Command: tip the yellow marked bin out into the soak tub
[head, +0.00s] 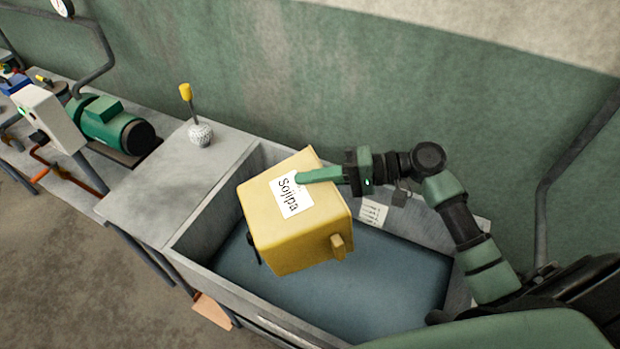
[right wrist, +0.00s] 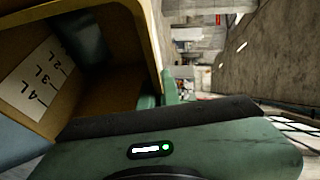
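My right gripper (head: 304,176) is shut on the bin's wall, one green finger lying over the labelled face. The bin's mouth is turned away in the head view. The right wrist view looks into the yellow bin (right wrist: 110,92), where a litre scale (right wrist: 36,80) shows; a dark patch inside is unclear. My left gripper is not in view.
A grey table top (head: 165,190) with a yellow-handled, ball-footed tool (head: 200,134) adjoins the tub on the left. A green motor (head: 112,125) stands farther left. The green wall rises close behind the tub. A small paper (head: 373,212) is on the tub's back wall.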

